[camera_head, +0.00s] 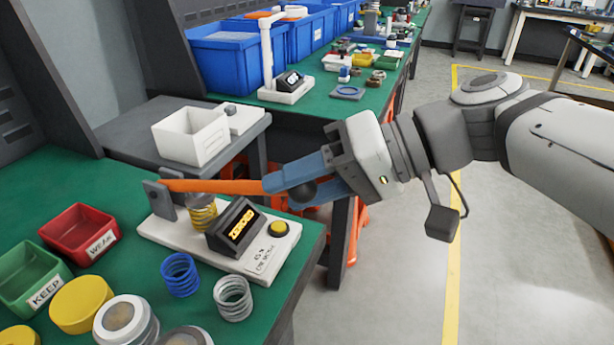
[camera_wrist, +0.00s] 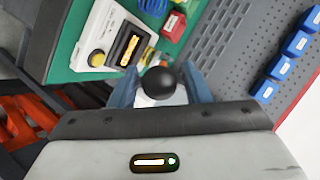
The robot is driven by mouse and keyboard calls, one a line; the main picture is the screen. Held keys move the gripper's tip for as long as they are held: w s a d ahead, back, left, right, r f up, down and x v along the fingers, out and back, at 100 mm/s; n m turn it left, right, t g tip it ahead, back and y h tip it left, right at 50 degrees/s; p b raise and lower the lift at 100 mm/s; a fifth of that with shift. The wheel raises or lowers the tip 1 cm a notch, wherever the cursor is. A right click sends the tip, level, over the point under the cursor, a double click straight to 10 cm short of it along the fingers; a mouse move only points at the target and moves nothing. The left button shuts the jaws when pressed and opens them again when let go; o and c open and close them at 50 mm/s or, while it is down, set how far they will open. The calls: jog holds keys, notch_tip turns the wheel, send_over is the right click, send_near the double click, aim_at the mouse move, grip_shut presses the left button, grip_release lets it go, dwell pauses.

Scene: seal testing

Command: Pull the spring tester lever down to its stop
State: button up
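The spring tester (camera_head: 190,240) is a white base on the green bench with a dark display reading "ZEROED" and a yellow button. Its orange lever (camera_head: 215,186) runs about level from a grey post at left, above a yellow spring (camera_head: 202,212). The lever's black ball knob (camera_head: 302,190) lies between the blue fingers of my gripper (camera_head: 282,194). In the wrist view the knob (camera_wrist: 159,82) sits between the spread fingers (camera_wrist: 160,75), with narrow gaps seen on both sides. My gripper looks open around it; the fingers partly hide the lever's end.
Blue (camera_head: 180,274) and silver (camera_head: 233,298) springs stand before the tester. Red (camera_head: 80,231) and green (camera_head: 30,277) bins are at left. A white box (camera_head: 190,136) stands behind on a grey stand. Below the knob is open room beyond the bench edge.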

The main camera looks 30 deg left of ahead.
jog(key=shift+o, duration=0.6)
jog(key=shift+r, duration=0.1)
jog(key=shift+w+d+r, duration=0.1)
jog(key=shift+w+d, duration=0.1)
jog(key=shift+d, duration=0.05)
jog(key=p+v, duration=0.2)
jog(key=v, duration=0.5)
jog(key=shift+d, duration=0.15)
jog(key=shift+p, duration=0.35)
